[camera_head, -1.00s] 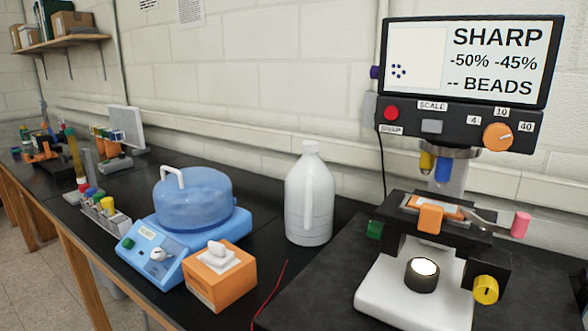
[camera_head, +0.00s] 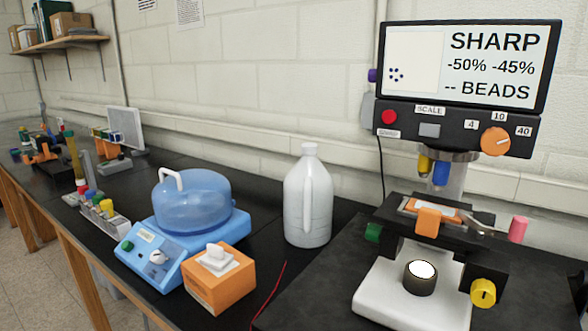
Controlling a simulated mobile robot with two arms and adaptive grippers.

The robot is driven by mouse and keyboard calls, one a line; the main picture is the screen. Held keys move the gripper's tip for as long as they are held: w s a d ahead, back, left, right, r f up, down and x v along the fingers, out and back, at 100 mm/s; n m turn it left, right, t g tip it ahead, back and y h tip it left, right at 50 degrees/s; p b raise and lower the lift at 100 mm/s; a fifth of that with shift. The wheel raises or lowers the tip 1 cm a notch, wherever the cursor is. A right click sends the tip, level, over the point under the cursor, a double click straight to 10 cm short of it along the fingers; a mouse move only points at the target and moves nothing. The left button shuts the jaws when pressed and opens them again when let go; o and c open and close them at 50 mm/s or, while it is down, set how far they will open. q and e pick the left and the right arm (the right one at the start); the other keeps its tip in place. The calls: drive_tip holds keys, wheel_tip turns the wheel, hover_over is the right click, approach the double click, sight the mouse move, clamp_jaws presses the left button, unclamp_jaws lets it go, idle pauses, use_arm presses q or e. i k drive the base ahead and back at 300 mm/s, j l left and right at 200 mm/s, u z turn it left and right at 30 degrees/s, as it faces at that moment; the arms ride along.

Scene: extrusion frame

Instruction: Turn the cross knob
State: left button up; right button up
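Neither of my grippers is in view. No knob can be clearly made out as cross-shaped. The microscope has a yellow knob (camera_head: 483,292) low on its right side and an orange dial (camera_head: 495,141) beside the 4, 10 and 40 labels. A pink knob (camera_head: 518,229) sits on a lever at the right of the stage, and a green knob (camera_head: 373,232) at its left. A small white knob (camera_head: 157,257) is on the front of the blue lidded machine (camera_head: 181,238). The screen (camera_head: 503,65) reads SHARP, -50% -45%, -- BEADS.
A white jug (camera_head: 308,200) stands between the blue machine and the microscope. An orange tissue box (camera_head: 219,277) is near the bench's front edge, with a thin red wire to its right. A tube rack (camera_head: 103,215) and other gear stand further left. The wall is close behind.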

sight(483, 295)
drive_tip(key=i+j+z, duration=0.15)
drive_tip(key=j+z, duration=0.6)
drive_tip(key=i+j+z, duration=0.1)
drive_tip(key=j+z, duration=0.3)
drive_tip(key=l, duration=0.1)
